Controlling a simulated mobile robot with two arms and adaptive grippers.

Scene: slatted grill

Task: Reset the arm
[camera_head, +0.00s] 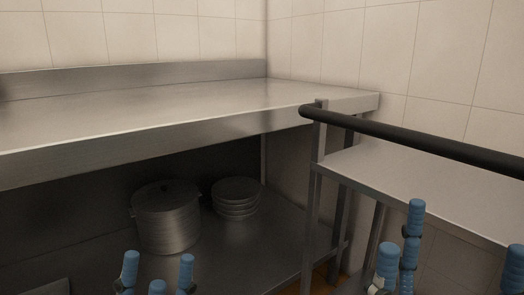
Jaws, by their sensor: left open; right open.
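My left gripper (158,272) shows at the bottom edge, left of centre, with blue fingertips pointing up. Its fingers are spread and nothing is between them. My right gripper (450,245) shows at the lower right, also with blue fingertips spread and nothing held. The lower parts of both grippers and most of both arms are out of frame. In the picture the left fingertips lie below a metal pot, and the right ones overlap the side table.
A dark rail (420,143) runs above a side table (400,182) at right. Tiled walls close the corner.

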